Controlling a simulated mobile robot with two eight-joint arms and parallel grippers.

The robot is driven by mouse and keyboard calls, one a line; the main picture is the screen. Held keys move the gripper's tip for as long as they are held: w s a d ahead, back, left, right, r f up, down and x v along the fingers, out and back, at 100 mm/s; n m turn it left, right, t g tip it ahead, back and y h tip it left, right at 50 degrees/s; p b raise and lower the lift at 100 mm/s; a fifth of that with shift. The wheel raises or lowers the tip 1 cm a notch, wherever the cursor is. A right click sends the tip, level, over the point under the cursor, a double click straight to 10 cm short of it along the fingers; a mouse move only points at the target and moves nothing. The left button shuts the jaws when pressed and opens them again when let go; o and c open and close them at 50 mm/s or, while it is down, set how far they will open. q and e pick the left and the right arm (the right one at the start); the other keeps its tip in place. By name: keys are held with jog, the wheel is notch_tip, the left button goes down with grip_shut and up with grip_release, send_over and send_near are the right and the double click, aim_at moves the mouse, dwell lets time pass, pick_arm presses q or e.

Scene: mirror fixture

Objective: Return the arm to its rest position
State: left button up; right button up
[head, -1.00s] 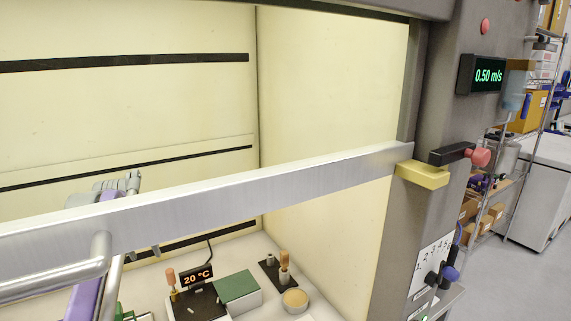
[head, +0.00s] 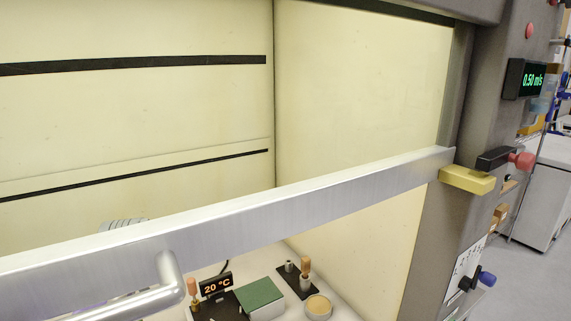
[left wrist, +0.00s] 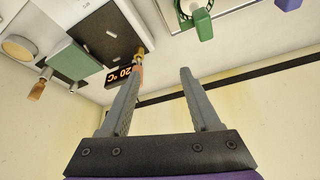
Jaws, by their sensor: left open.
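My left gripper (left wrist: 162,72) shows in the left wrist view with its two grey fingers apart and nothing clearly held between them. An orange-handled tool (left wrist: 138,73) is close to the left finger's tip; I cannot tell whether they touch. In the head view, only a grey ribbed part of what looks like my arm (head: 122,224) shows above the sash bar at the left; the rest is hidden. My right gripper is in neither view.
The metal sash bar (head: 250,219) crosses the hood opening, with a handle (head: 168,270) in front. Inside are a 20 °C display (head: 216,285), a green-topped block (head: 259,296), a round tan-topped item (head: 318,306) and a wooden-handled tool (head: 305,271). A yellow block (head: 467,180) sits at the bar's right end.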

pick_arm(q)
jog(key=s+d+f, duration=0.3)
jog(key=s+f, duration=0.3)
jog(key=s, duration=0.2)
jog(key=s+d+f+m, duration=0.1)
jog(key=s+d+f, duration=0.3)
jog(key=s+f, duration=0.2)
jog(key=s+d+f+m+h, duration=0.1)
jog(key=s+d+f, duration=0.2)
jog(key=s, duration=0.7)
jog(key=shift+s+d+f+t, duration=0.15)
jog(key=shift+s+f+t, duration=0.05)
jog(key=shift+f, duration=0.5)
jog(key=shift+s+d+f+t, duration=0.1)
jog(key=shift+s+f+t, duration=0.1)
jog(key=shift+f, duration=0.5)
jog(key=shift+s+d+f, duration=0.1)
jog(key=shift+s+f, duration=0.15)
jog(key=shift+f, duration=0.05)
